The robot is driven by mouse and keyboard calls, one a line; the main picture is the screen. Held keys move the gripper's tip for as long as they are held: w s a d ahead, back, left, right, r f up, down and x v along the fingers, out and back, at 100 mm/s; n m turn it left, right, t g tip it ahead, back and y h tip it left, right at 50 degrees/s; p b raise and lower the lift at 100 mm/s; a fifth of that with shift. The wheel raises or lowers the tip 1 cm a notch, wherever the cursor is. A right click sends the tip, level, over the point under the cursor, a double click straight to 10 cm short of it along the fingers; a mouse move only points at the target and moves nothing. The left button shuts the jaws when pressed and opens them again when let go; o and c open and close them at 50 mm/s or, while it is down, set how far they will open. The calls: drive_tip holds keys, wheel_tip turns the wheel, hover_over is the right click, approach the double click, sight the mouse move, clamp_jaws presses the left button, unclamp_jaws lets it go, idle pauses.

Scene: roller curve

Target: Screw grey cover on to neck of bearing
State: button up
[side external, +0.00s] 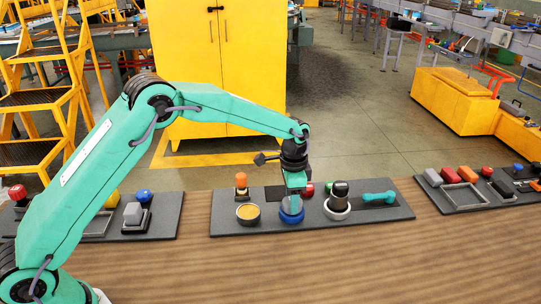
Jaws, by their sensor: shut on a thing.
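My gripper (292,188) points straight down over the middle of the dark mat (225,226). It is shut on a small grey piece, which looks like the grey cover (291,203). The cover is directly above a round blue part (291,217), likely the bearing, on the mat. The fingers and the cover hide the neck. I cannot tell whether the cover touches the neck or how far it sits on it.
A black cylinder in a pale ring (338,205) stands close to the right. A teal tool (378,198) lies farther right. A round dish with yellow contents (248,213) and an orange-topped piece (241,182) are left. Wooden table in front (300,265) is clear.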

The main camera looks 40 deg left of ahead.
drive_tip(key=m, duration=0.4)
drive_tip(key=shift+s+d+f, duration=0.1)
drive_tip(key=shift+s+d, duration=0.1)
drive_tip(key=shift+d, duration=0.05)
drive_tip(key=shift+m, duration=1)
drive_tip(key=shift+m, duration=0.8)
drive_tip(key=m, duration=0.3)
drive_tip(key=shift+m, duration=1.4)
